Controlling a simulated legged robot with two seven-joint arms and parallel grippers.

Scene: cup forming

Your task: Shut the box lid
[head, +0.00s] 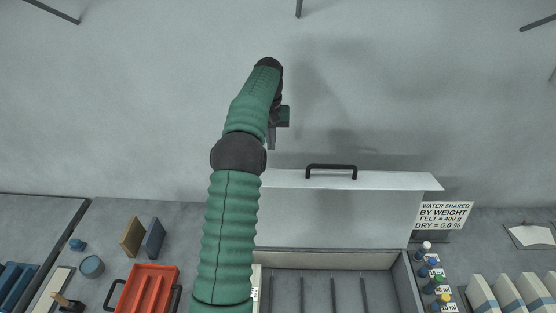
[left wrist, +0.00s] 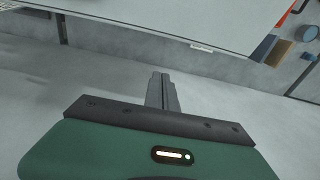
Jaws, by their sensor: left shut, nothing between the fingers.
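The box (head: 400,283) stands at the bottom of the head view, open, with thin dividers inside. Its pale lid (head: 340,218) is raised at the back of the box and carries a black handle (head: 331,168) near its top edge. My left arm passes in front of the box's left side and the lid's left end. My left gripper (head: 277,137) is shut and empty, above the lid's top edge and left of the handle. In the left wrist view its closed fingers (left wrist: 163,92) point toward a large pale panel across the top, which looks like the lid. My right gripper is out of view.
An orange tray (head: 148,290), a blue cup (head: 92,266) and two small boards (head: 143,237) are on the left. Several small bottles (head: 430,266), a sign (head: 444,216) and striped blocks (head: 508,293) are on the right.

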